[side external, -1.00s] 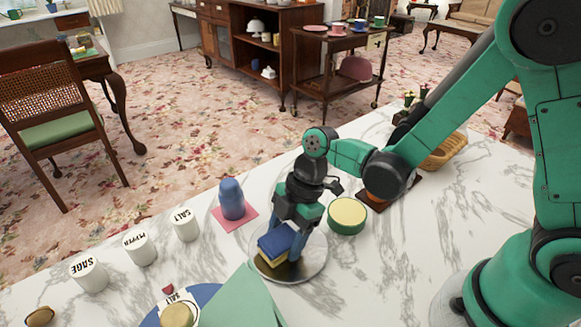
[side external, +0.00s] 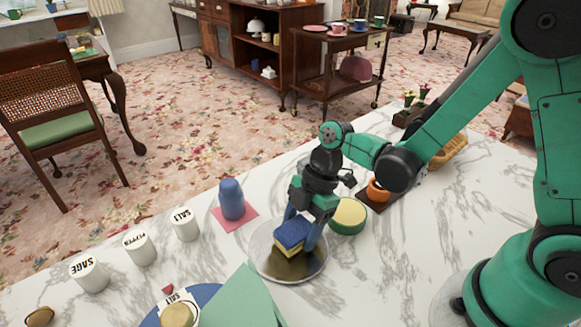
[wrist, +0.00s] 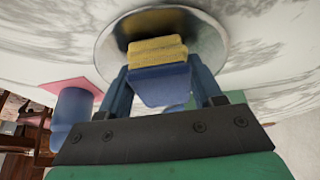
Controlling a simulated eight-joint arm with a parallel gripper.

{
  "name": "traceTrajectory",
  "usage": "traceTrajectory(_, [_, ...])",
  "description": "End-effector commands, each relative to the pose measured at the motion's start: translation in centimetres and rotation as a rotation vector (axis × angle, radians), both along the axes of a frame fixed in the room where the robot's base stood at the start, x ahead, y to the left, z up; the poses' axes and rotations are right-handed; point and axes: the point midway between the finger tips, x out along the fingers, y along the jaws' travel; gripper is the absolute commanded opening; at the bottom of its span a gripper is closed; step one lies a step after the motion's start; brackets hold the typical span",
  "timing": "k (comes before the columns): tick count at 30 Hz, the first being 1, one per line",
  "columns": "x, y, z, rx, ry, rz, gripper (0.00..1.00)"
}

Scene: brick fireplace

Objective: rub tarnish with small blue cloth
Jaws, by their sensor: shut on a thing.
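A small block (side external: 291,236), blue on top and yellow underneath, is held over a round silver plate (side external: 261,258). No separate loose cloth can be made out. A dark brownish tarnish patch (side external: 292,269) shows on the plate, on the near side of the block. My gripper (side external: 299,230) points down and is shut on the block, a finger on each side. The wrist view shows the yellow face (wrist: 156,50) toward the plate and the blue part (wrist: 158,84) between the fingers. Whether the block touches the plate is hard to tell.
A blue shaker-like object (side external: 231,199) on a pink square stands left of the plate. A green-and-yellow round tin (side external: 348,216) is close at right. White jars (side external: 139,247) line the left counter. A green cloth-like sheet (side external: 242,300) lies in front.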

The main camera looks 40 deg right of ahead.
Motion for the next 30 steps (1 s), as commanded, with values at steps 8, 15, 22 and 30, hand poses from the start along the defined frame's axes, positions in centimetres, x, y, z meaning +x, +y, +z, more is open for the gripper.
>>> traceTrajectory(8, [-0.1,2.7,0.3,0.002,-0.001,0.004,0.00])
traceTrajectory(15, [-0.1,4.8,0.1,0.002,-0.001,0.004,0.00])
traceTrajectory(22, [0.0,3.4,-0.4,0.002,0.001,-0.003,0.00])
traceTrajectory(30, [0.0,1.0,-0.2,0.001,0.001,-0.003,0.00])
